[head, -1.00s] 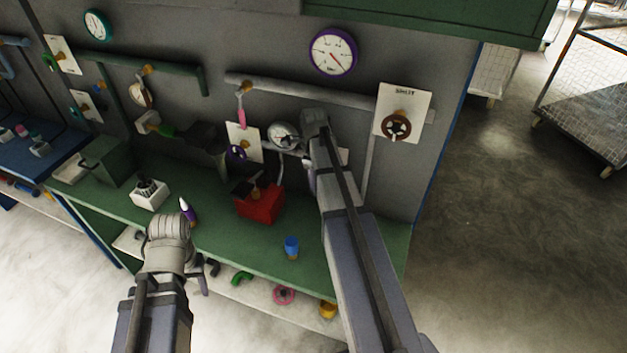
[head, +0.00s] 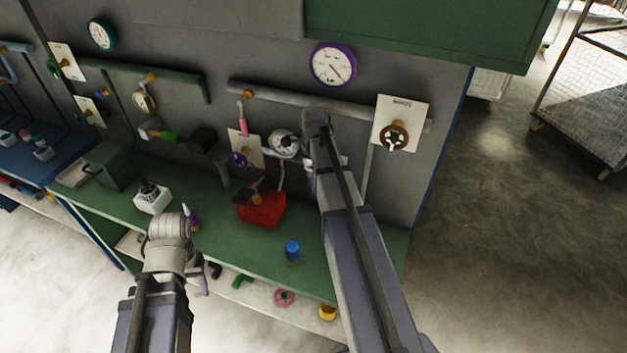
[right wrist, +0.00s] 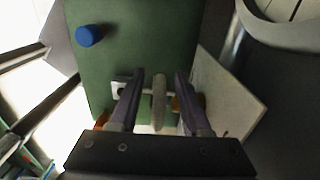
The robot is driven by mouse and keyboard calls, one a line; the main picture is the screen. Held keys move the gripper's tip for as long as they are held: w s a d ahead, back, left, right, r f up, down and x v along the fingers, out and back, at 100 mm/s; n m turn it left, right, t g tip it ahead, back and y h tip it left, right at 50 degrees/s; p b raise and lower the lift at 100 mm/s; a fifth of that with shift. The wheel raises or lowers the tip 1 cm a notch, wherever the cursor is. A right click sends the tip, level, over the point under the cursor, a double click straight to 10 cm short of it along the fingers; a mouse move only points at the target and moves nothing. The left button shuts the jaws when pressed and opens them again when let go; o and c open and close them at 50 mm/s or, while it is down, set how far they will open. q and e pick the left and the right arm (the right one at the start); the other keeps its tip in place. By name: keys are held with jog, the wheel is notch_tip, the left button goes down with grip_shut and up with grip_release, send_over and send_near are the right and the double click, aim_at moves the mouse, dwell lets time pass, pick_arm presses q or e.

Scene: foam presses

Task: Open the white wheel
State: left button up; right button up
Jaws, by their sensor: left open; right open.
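The white wheel (right wrist: 159,100) shows nearly edge-on in the right wrist view, a pale disc between my two fingers, beside a white plate (right wrist: 230,95). My right gripper (right wrist: 160,76) is open, with one finger on each side of the wheel; I cannot tell if either touches it. In the head view my right arm hides the wheel and most of that gripper. My left gripper (head: 204,278) is open, low in front of the green bench, mostly hidden behind its own wrist.
A white dial (head: 284,143) is beside my right arm. A red box (head: 262,210) and a blue cup (head: 292,250) stand on the green bench (head: 340,275).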

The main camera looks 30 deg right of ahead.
notch_tip(320, 180, up, 5)
jog(key=p, duration=0.3)
jog(key=shift+p, duration=0.4)
jog(key=shift+f, duration=0.1)
